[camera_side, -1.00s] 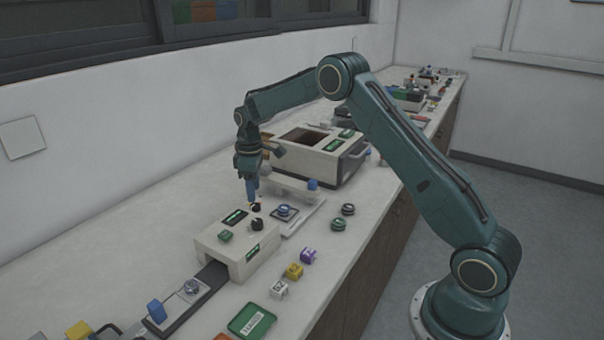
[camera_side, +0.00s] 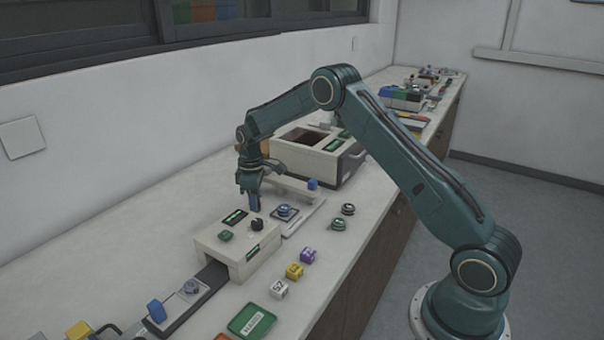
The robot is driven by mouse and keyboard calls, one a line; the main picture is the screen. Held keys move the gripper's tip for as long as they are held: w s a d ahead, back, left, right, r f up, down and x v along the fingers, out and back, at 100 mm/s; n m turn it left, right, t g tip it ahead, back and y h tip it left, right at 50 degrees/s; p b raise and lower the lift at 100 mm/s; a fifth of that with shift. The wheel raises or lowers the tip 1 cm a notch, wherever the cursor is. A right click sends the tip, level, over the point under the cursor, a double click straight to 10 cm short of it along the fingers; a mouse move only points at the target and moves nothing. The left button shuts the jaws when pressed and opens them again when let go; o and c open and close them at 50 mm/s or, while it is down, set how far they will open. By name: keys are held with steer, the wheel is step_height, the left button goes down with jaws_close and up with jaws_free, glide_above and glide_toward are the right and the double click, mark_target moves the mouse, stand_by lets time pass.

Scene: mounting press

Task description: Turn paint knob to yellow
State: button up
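The cream box (camera_side: 215,246) stands over a dark track on the bench. A black knob (camera_side: 257,225) shows on its top, near a green button (camera_side: 226,236) and a dark label with green lettering (camera_side: 235,216). My gripper (camera_side: 255,208) points straight down at the back edge of the box top.
A round blue-grey knob on a plate (camera_side: 285,211) sits just right of the box. Purple (camera_side: 308,256), yellow (camera_side: 294,271) and white (camera_side: 279,289) cubes lie along the front. A larger cream machine (camera_side: 300,160) stands behind.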

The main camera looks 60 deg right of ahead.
steer(key=shift+m, duration=0.3)
steer(key=m, duration=0.4)
steer(key=shift+m, duration=0.4)
steer(key=m, duration=0.4)
steer(key=shift+r+m, duration=0.1)
steer(key=shift+m, duration=0.2)
steer(key=m, duration=0.5)
steer(key=shift+w, duration=0.1)
steer(key=m, duration=0.5)
steer(key=shift+d, duration=0.1)
steer(key=o, duration=1)
